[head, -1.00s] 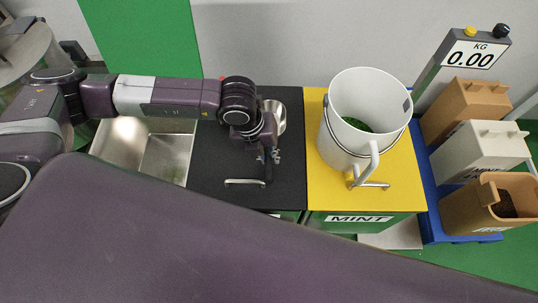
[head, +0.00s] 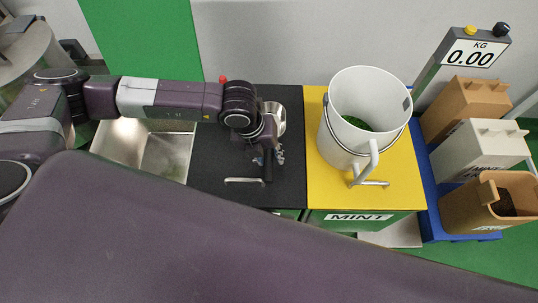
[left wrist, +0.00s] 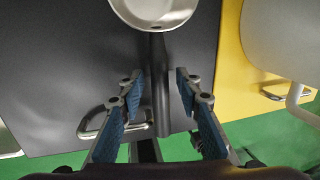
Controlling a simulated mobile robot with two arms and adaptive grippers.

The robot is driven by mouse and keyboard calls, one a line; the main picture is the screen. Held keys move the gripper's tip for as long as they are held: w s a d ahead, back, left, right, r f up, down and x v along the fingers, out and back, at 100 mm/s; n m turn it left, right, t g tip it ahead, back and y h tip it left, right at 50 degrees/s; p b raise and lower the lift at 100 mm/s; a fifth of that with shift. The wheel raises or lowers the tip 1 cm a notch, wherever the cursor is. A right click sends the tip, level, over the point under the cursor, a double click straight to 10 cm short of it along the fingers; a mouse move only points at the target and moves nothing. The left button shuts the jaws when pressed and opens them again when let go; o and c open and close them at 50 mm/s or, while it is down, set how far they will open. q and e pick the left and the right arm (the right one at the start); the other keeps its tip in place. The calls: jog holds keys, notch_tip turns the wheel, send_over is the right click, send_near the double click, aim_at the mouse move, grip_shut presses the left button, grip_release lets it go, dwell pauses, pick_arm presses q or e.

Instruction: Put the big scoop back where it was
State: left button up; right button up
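The big scoop has a shiny metal bowl (head: 280,118) and a dark straight handle (head: 268,172). It lies on the black countertop (head: 215,155), handle toward the front edge. My left gripper (head: 268,157) is over the handle. In the left wrist view, the bowl (left wrist: 155,10) is at the top and the handle (left wrist: 160,85) runs down between the blue-padded fingers of my left gripper (left wrist: 157,85). The fingers are open, with a visible gap on both sides of the handle. My wrist hides part of the scoop in the head view. My right gripper is not in view.
A metal sink (head: 165,155) is left of the black top. A yellow top (head: 405,195) with a large white bucket (head: 340,130) is to the right.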

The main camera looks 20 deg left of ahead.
pick_arm(q)
jog(key=shift+a+r+b, duration=0.1)
jog(key=shift+r+b, duration=0.25)
jog(key=shift+r, duration=0.1)
jog(key=b+v, duration=0.2)
jog(key=v, duration=0.9)
jog(key=shift+s, duration=0.15)
